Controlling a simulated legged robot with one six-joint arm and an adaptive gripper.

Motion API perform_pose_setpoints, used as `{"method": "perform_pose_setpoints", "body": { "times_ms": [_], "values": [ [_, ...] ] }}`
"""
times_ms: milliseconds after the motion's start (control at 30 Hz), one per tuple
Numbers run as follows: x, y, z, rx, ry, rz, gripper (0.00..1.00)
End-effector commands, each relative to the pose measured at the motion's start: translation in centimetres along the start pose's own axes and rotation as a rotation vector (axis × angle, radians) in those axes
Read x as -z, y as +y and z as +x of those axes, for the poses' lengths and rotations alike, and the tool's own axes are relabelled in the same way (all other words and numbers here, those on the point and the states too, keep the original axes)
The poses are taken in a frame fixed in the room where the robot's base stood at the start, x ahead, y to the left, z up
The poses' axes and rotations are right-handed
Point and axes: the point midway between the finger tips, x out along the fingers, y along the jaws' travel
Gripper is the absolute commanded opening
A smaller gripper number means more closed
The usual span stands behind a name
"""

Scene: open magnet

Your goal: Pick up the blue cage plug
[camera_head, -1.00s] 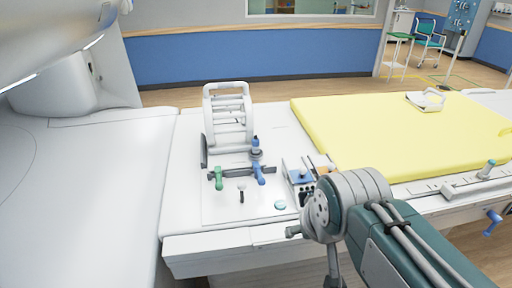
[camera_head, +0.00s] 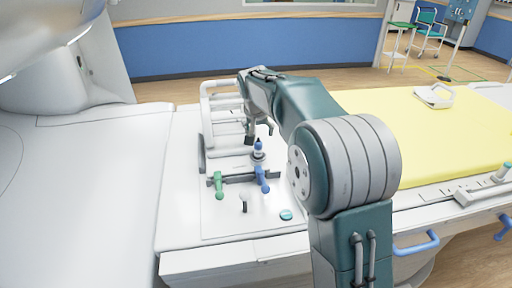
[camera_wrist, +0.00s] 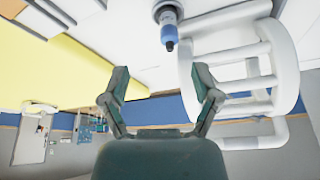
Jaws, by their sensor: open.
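The blue cage plug (camera_head: 258,150) stands upright on the white bed end, close to the white rail cage (camera_head: 206,122). In the wrist view the plug (camera_wrist: 169,32) shows a blue body with a dark tip and a grey collar, at top centre beside the cage (camera_wrist: 284,55). My gripper (camera_head: 260,133) is open and empty, just beyond and above the plug in the head view. In the wrist view my gripper's fingers (camera_wrist: 162,76) are spread wide, and the plug lies past the fingertips, not between them.
A green handle (camera_head: 218,184) and a blue handle (camera_head: 262,180) stick out in front of the plug. A yellow mattress (camera_head: 440,140) fills the right side.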

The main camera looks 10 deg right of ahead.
Motion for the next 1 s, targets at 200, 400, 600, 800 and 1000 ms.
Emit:
{"method": "perform_pose_setpoints", "body": {
  "times_ms": [200, 400, 600, 800, 1000],
  "values": [
    [1.6, -1.4, 3.5, -0.016, -0.003, 0.031, 0.80],
    [1.7, -1.5, 5.1, -0.018, -0.004, 0.034, 0.80],
    [1.6, -1.4, 8.4, -0.018, -0.005, 0.033, 0.80],
    [1.7, -1.3, 10.0, -0.017, -0.004, 0.034, 0.80],
    [1.6, -1.2, 13.1, -0.018, -0.006, 0.033, 0.80]
  ]
}}
